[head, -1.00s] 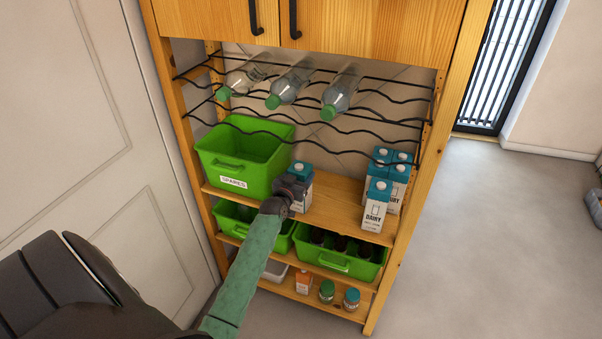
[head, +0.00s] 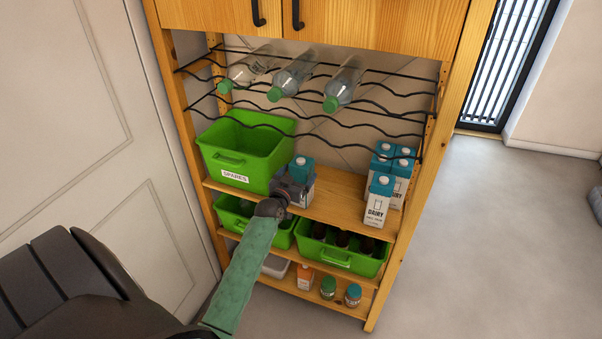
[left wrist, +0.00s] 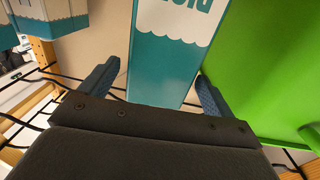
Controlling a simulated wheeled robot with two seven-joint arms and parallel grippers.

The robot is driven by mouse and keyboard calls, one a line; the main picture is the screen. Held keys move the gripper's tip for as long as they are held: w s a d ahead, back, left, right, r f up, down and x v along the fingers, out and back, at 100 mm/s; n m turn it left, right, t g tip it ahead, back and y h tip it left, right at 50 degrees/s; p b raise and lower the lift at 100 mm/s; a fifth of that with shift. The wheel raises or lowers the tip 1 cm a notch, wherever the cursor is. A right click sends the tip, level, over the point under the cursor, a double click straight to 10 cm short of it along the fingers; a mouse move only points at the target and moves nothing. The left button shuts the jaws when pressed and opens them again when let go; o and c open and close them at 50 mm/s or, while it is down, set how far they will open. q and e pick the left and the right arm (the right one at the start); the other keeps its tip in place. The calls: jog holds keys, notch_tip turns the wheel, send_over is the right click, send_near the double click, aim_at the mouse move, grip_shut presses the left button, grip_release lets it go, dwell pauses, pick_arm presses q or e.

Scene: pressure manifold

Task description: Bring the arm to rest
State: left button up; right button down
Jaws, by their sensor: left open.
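My left arm comes in from the lower left of the head view, and its gripper (head: 290,188) is at the middle shelf. It is in front of a teal-and-white carton (head: 303,172) that stands beside the green SPARES bin. In the left wrist view the fingers (left wrist: 158,90) are spread open, with this carton (left wrist: 168,50) upright beyond and between them. I cannot tell whether either finger touches it. My right gripper is in neither view.
The green SPARES bin (head: 247,150) is close to the gripper. Several dairy cartons (head: 379,200) stand at the shelf's right. Three bottles (head: 343,85) lie on the wire rack above. Green bins (head: 340,262) sit below. Shelf (head: 338,200) between cartons is clear.

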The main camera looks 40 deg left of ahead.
pick_arm(q)
jog(key=shift+s+d+b, duration=0.2)
jog(key=shift+s+b, duration=0.15)
jog(key=shift+s, duration=0.8)
jog(key=shift+s+d+b, duration=0.2)
jog(key=shift+s+b, duration=0.1)
jog(key=shift+s, duration=0.8)
jog(key=s+d+f+m+g+h, duration=0.1)
jog(key=s+d+f+g, duration=0.3)
jog(key=f, duration=0.7)
jog(key=s+d+f+g+h, duration=0.1)
jog(key=s+d+f, duration=0.35)
jog(key=f, duration=0.75)
jog(key=s+d+f+m+g+h, duration=0.1)
jog(key=s+d+f+g, duration=0.15)
jog(key=d+f, duration=0.65)
jog(key=s+d+f+g, duration=0.2)
jog(key=s+d+f, duration=0.2)
jog(key=s+f, duration=0.5)
jog(key=s+d+f+m+g, duration=0.1)
jog(key=s+d+f+g, duration=0.2)
jog(key=s+f, duration=0.6)
jog(key=s+d+f+m+g, duration=0.1)
jog(key=s+d+f+g, duration=0.2)
jog(key=s+f, duration=0.6)
jog(key=s+d, duration=0.2)
jog(key=s, duration=0.1)
jog(key=shift+h, duration=0.3)
jog(key=shift+f+g, duration=0.1)
jog(key=shift+g, duration=0.15)
